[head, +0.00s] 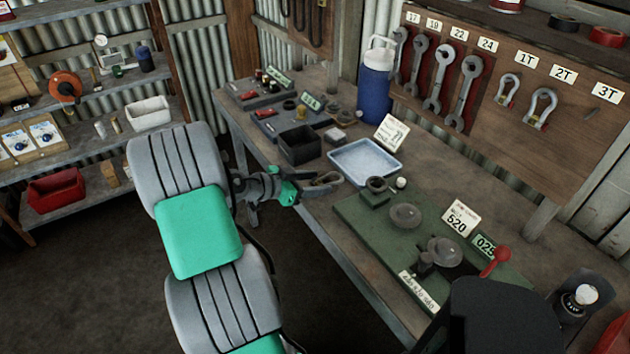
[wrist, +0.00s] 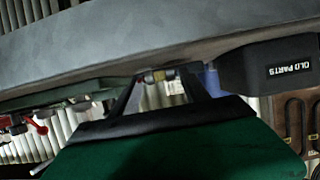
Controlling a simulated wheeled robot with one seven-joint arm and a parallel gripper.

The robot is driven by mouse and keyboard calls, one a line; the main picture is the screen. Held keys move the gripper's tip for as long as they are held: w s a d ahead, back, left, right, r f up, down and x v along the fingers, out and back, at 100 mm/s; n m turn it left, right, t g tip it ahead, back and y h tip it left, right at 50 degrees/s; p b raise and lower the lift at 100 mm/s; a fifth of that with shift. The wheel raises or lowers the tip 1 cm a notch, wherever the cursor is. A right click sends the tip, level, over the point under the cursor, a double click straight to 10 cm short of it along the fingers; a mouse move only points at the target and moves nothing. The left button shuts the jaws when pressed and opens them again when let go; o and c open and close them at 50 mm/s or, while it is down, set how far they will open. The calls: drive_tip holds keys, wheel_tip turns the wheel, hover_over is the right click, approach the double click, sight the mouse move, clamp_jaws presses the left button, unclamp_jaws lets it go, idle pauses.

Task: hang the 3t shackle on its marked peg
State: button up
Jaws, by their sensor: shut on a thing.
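The grey 3T shackle (head: 325,181) is in my gripper (head: 299,188), at the front edge of the bench in the head view. The jaws are shut on it, and its curved end points right. The gap between it and the bench top cannot be told. The 3T label (head: 607,92) is at the right end of the wooden tool board (head: 575,135). No shackle hangs under it, and its peg is hard to make out. Smaller shackles hang under 1T (head: 507,90) and 2T (head: 541,108).
The bench holds a blue-white tray (head: 365,160), a blue jug (head: 376,85), a dark box (head: 299,144) and a green plate (head: 360,215) with round parts. A red-knobbed lever (head: 495,262) stands up at right. Spanners (head: 440,75) hang left of the shackles.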

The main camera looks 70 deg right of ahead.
drive_tip(key=shift+f, duration=0.3)
drive_tip(key=o, duration=1.5)
drive_tip(key=shift+r+p, duration=0.15)
drive_tip(key=shift+p, duration=0.25)
